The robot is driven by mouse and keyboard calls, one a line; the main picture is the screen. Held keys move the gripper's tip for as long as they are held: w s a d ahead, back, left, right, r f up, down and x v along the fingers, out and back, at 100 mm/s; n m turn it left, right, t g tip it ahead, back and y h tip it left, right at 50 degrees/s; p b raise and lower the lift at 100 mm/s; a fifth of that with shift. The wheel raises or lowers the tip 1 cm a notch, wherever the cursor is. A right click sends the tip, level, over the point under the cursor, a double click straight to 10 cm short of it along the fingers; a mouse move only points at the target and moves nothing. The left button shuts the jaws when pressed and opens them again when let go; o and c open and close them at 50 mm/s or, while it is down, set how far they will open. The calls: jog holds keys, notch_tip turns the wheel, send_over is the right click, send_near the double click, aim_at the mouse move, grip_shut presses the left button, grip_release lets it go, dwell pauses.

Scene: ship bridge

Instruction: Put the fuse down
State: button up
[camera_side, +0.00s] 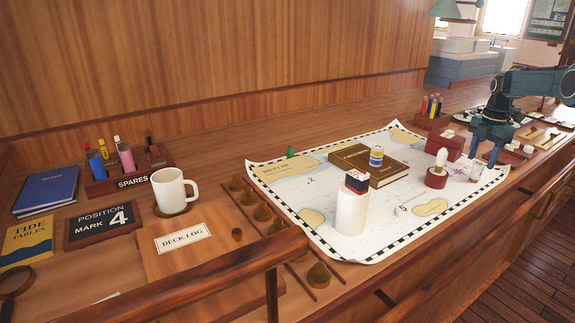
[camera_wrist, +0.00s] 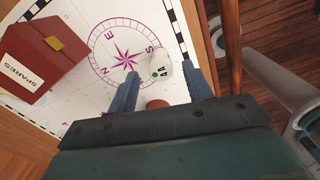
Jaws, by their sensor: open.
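A small white cylinder with a green dot and a dark mark on its end (camera_wrist: 160,68) looks like the fuse. In the wrist view it is by the edge of the purple compass rose, in line with the gap between my fingertips. My gripper (camera_wrist: 162,78) is open, with a blue finger on each side of that gap. In the side view my gripper (camera_side: 484,159) points down over the right end of the chart, and the white cylinder (camera_side: 476,173) shows low beside the fingers. It seems to stand on the chart (camera_side: 322,213); contact with the fingers cannot be told.
A red box with a gold clasp (camera_side: 445,143) is left of my gripper; it also shows in the wrist view (camera_wrist: 43,55). A wooden rail (camera_wrist: 228,50) runs alongside.

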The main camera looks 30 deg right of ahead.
aim_at(479, 164)
notch_tip(479, 164, up, 8)
jog(key=shift+f, duration=0.25)
jog(key=shift+a, duration=0.1)
dwell(0.5)
jog(key=s+a+r+m+t, duration=0.1)
jog(key=s+a+r+m, duration=0.2)
jog(key=a, duration=0.6)
jog(key=a+r+m+t+h, duration=0.15)
jog(key=a+r, duration=0.25)
jog(key=a, duration=0.4)
jog(key=s+a+r+m+y, duration=0.1)
jog(key=s+a+r+m, duration=0.2)
jog(key=a, duration=0.6)
jog(key=s+a+f+m+t, duration=0.1)
jog(key=s+a+f+m, duration=0.2)
jog(key=s+a, duration=0.4)
jog(key=s+a+f+m+t, duration=0.2)
jog(key=s+a+m, duration=0.3)
jog(key=s+a, duration=0.3)
jog(key=shift+s+f, duration=0.6)
jog(key=shift+s, duration=0.25)
